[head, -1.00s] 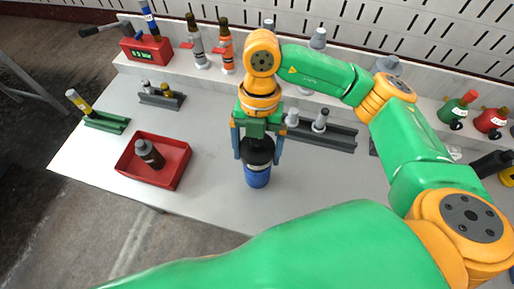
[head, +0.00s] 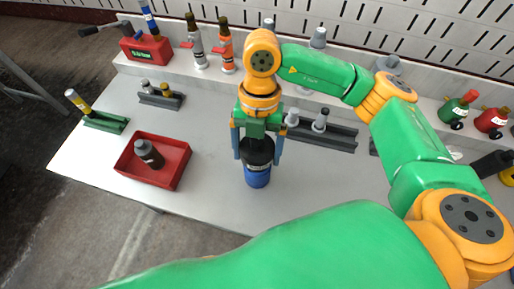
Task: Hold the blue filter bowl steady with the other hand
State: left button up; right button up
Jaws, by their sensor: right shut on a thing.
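The blue filter bowl (head: 257,179) stands upright on the grey bench near its front edge. Its black top (head: 257,151) is above the blue part. My right gripper (head: 257,160) points down over it, with one finger on each side of the black top. It is shut on that top. The gripper body hides the uppermost part. My left gripper is not in view.
A red tray (head: 183,171) with a dark bottle (head: 149,154) sits to the left. A dark rail rack (head: 338,137) with grey parts is just behind the gripper. Bottles and a red box (head: 147,50) line the back ledge. Bench around the bowl is clear.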

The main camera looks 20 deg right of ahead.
aim_at(257, 157)
jog(key=shift+f+b, duration=1.55)
jog(key=shift+f, duration=0.35)
jog(key=o, duration=0.6)
jog(key=shift+r, duration=0.1)
jog(key=c, duration=0.7)
jog(key=o, duration=1.2)
jog(key=shift+w+d, duration=0.1)
jog(key=shift+w, duration=0.1)
